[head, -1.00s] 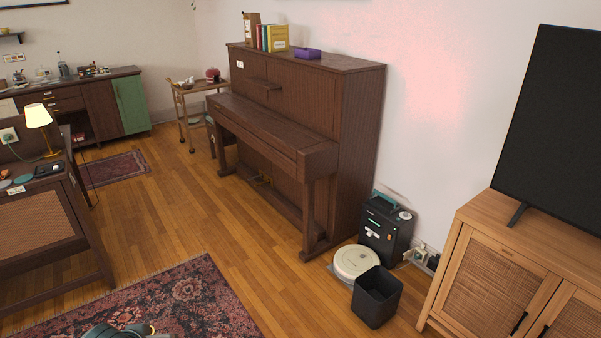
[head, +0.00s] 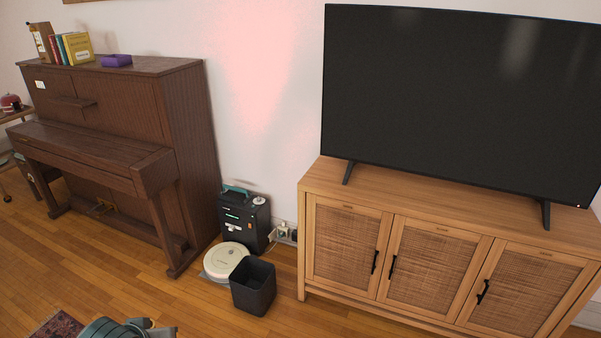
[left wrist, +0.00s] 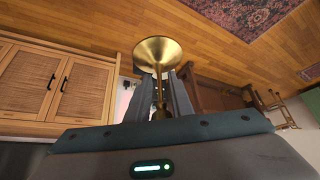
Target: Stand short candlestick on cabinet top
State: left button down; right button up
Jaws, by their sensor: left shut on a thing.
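A short brass candlestick (left wrist: 158,52) with a round flared end shows in the left wrist view. My left gripper (left wrist: 162,92) is shut on its stem, and the flared end sticks out beyond the fingers. The candlestick does not show in the head view, where only part of my left arm appears at the bottom edge. The light wood cabinet with woven doors stands at the right of the head view, and its top (head: 420,204) carries a large television (head: 455,100). The cabinet doors (left wrist: 30,82) also show at the left of the left wrist view. My right gripper is out of view.
A dark piano (head: 185,140) stands at the left. Between piano and cabinet are a black box (head: 236,218), a round robot vacuum (head: 226,258) and a black bin (head: 253,287). Bare cabinet top shows in front of the television, between its feet. Wooden floor lies in front.

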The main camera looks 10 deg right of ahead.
aim_at(441, 208)
jog(key=i+l, duration=0.2)
jog(key=l, duration=0.35)
jog(key=i+l, duration=0.15)
jog(key=l, duration=0.35)
jog(key=i+l, duration=0.2)
jog(key=l, duration=0.35)
jog(key=i+l, duration=0.15)
jog(key=l, duration=0.35)
jog(key=i+l, duration=0.2)
jog(key=l, duration=0.35)
jog(key=i+l, duration=0.2)
jog(key=l, duration=0.35)
jog(key=i+l, duration=0.15)
jog(key=l, duration=0.35)
jog(key=i+l, duration=0.2)
jog(key=l, duration=0.35)
